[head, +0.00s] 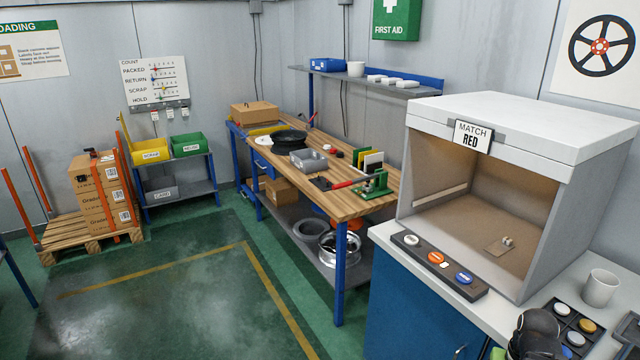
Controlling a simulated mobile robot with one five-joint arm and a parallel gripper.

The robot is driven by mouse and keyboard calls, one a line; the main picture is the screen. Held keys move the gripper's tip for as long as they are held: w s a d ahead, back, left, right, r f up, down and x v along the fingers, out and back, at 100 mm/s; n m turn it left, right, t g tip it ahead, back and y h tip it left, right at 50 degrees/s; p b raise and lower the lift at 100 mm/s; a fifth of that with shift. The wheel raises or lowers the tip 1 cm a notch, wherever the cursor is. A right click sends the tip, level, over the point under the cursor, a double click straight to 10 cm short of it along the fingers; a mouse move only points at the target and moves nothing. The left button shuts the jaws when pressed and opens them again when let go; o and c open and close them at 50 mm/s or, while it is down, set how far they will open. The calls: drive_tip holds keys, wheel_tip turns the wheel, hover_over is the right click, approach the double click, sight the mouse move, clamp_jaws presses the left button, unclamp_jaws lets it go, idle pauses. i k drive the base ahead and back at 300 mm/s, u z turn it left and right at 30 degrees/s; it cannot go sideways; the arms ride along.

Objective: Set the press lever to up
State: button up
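A small green press (376,186) stands near the front right corner of the wooden workbench (318,140). A lever with a red grip (343,185) reaches out to its left, low over the bench top and close to level. I cannot tell from this distance whether the grip touches anything below it. My gripper's fingers are not visible. A dark rounded part (535,335) at the bottom right edge may belong to my arm, but I cannot tell.
A light booth (520,125) on a blue cabinet (420,310) stands to the right. The green floor (180,290) before the bench is clear.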

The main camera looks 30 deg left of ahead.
sight(367, 179)
drive_tip(key=u, duration=0.6)
drive_tip(key=i, duration=1.7)
drive_tip(key=u, duration=1.7)
drive_tip(key=i, duration=1.05)
drive_tip(key=u, duration=0.8)
drive_tip(key=i, duration=0.55)
drive_tip(key=z, duration=0.25)
drive_tip(key=k, duration=0.55)
drive_tip(key=u, duration=0.1)
